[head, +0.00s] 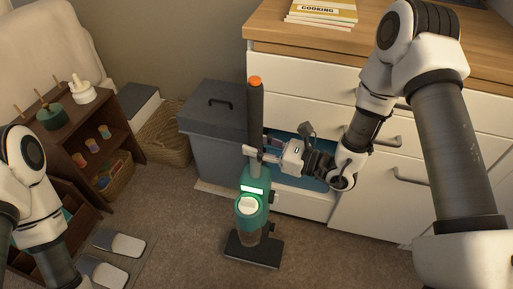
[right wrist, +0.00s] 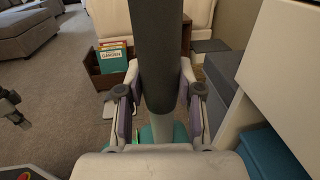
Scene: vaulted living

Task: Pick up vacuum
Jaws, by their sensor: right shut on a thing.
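The vacuum (head: 250,205) is a teal upright with a dark grey handle and an orange top. It stands upright on the carpet, its dark floor head (head: 252,249) flat on the floor. My right gripper (head: 252,153) is shut on the vacuum's handle, just above the teal body. In the right wrist view the handle (right wrist: 157,55) runs between the two fingers of the gripper (right wrist: 158,100). My left arm shows at the left edge of the head view, but its gripper is out of the picture.
A grey lidded bin (head: 212,122) stands behind the vacuum. White drawers (head: 300,97) under a wooden top (head: 400,45) are on the right; a low drawer is open with blue contents. A dark shelf (head: 85,150) and a wicker basket (head: 165,133) stand left. Carpet in front is clear.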

